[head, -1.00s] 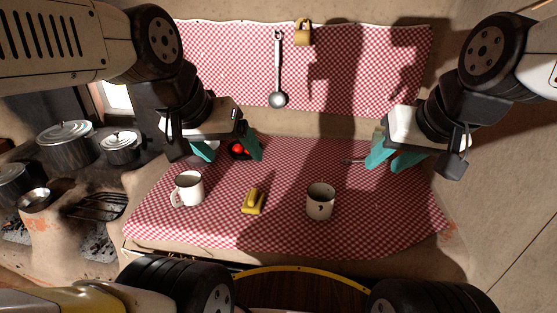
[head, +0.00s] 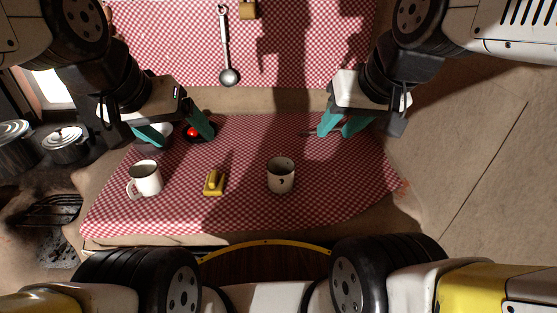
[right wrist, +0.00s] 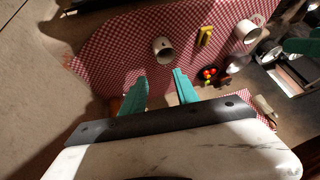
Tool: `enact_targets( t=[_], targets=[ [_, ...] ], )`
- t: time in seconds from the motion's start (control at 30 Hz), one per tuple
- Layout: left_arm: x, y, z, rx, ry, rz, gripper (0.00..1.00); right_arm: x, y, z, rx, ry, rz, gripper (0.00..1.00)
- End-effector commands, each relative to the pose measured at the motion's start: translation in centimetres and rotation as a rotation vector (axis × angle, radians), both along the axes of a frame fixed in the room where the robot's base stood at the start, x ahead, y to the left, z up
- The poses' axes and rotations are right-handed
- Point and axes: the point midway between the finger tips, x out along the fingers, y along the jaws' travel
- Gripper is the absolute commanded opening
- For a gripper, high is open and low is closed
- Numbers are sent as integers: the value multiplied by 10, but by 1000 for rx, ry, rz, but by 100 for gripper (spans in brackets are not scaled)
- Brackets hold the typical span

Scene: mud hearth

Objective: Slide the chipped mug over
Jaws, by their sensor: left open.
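A white mug with a small dark mark on its side (head: 281,179) stands upright on the checked cloth, right of centre in the head view. It also shows in the right wrist view (right wrist: 161,54). This marked mug seems to be the chipped one. A second white mug (head: 147,181), with its handle to the left, stands farther left. My left gripper (head: 175,132) is open above the back left of the cloth, near a dark bowl. My right gripper (head: 339,128) is open and empty, behind and to the right of the marked mug, apart from it.
A yellow block-like object (head: 214,184) lies between the mugs. A dark bowl (head: 207,136) with red items sits behind it. Pots (head: 65,146) stand at the left. The cloth (head: 330,200) is clear right of the marked mug.

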Motion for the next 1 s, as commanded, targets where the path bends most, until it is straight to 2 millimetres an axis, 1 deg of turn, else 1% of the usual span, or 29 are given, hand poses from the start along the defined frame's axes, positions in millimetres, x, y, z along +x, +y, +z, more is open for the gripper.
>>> enact_targets(
  t=[0.37, 0.4, 0.47, 0.5, 0.57, 0.67, 0.77, 0.8, 0.87, 0.9, 0.97, 1.0],
  targets=[
    [0, 0, 0, 0, 0, 0, 80, 0, 0, 0, 0, 0, 0, 36],
    [0, 0, 0, 0, 0, 0, 80, 0, 0, 0, 0, 0, 0, 32],
    [0, 0, 0, 0, 0, 0, 80, 1, 0, 0, -3, 1, 3, 21],
    [0, 0, 0, 0, 0, 0, 80, 3, 0, 0, -11, 5, 12, 13],
    [0, 0, 0, 0, 0, 0, 80, 9, 1, -1, -33, 14, 37, 1],
    [0, 0, 0, 0, 0, 0, 80, 28, 3, -5, -103, 44, 121, 0],
    [0, 0, 0, 0, 0, 0, 80, 56, 8, -13, -197, 85, 250, 0],
    [0, 0, 0, 0, 0, 0, 80, 69, 10, -18, -235, 101, 311, 0],
    [0, 0, 0, 0, 0, 0, 80, 87, 15, -27, -287, 125, 401, 0],
    [0, 0, 0, 0, 0, 0, 80, 99, 18, -34, -321, 141, 463, 0],
    [0, 0, 0, 0, 0, 0, 80, 117, 24, -45, -366, 164, 558, 0],
    [0, 0, 0, 0, 0, 0, 80, 129, 29, -54, -392, 179, 620, 0]
  ],
)
